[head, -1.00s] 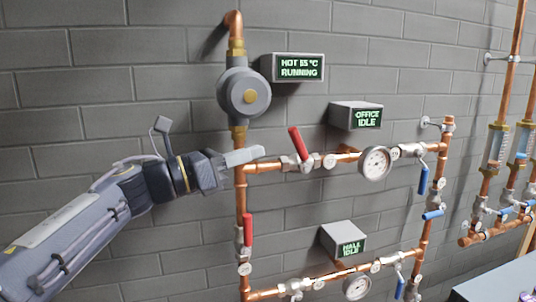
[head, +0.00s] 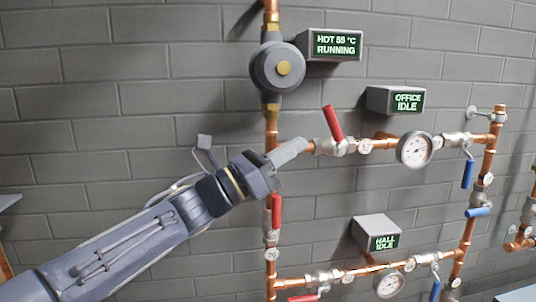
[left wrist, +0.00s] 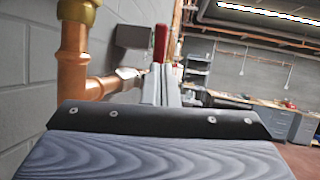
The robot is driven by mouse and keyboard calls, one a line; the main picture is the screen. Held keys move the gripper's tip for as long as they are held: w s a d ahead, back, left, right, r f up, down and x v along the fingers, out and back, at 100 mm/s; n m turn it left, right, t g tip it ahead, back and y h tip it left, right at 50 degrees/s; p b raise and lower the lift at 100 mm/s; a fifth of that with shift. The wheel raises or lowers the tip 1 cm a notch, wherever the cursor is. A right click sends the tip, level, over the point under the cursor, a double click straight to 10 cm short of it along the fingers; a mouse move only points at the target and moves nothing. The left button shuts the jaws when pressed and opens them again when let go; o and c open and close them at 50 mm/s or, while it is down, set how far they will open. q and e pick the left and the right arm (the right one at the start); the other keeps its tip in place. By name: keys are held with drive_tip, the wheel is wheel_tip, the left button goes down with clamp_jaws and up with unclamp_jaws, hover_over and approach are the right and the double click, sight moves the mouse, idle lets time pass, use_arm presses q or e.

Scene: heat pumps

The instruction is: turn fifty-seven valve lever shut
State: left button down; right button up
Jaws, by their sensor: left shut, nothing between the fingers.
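A second red lever (head: 276,212) hangs along the vertical pipe below the pump. A third red lever (head: 303,298) lies low by the bottom pipe. In the left wrist view a red lever (left wrist: 161,42) shows beyond the fingers (left wrist: 160,85).
The round grey pump (head: 278,68) sits above my gripper. Display boxes read HOT 55 °C RUNNING (head: 331,46), OFFICE IDLE (head: 396,100) and HALL IDLE (head: 376,233). A gauge (head: 415,150) and blue levers (head: 468,174) are to the right. The wall to the left is bare.

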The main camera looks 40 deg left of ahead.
sight(335, 132)
use_arm(q)
drive_tip(key=p+x, duration=0.1)
drive_tip(key=x, duration=0.4)
drive_tip(key=shift+w+d+r+p, duration=0.1)
drive_tip(key=shift+w+d+p, duration=0.05)
drive_tip(key=shift+p, duration=0.2)
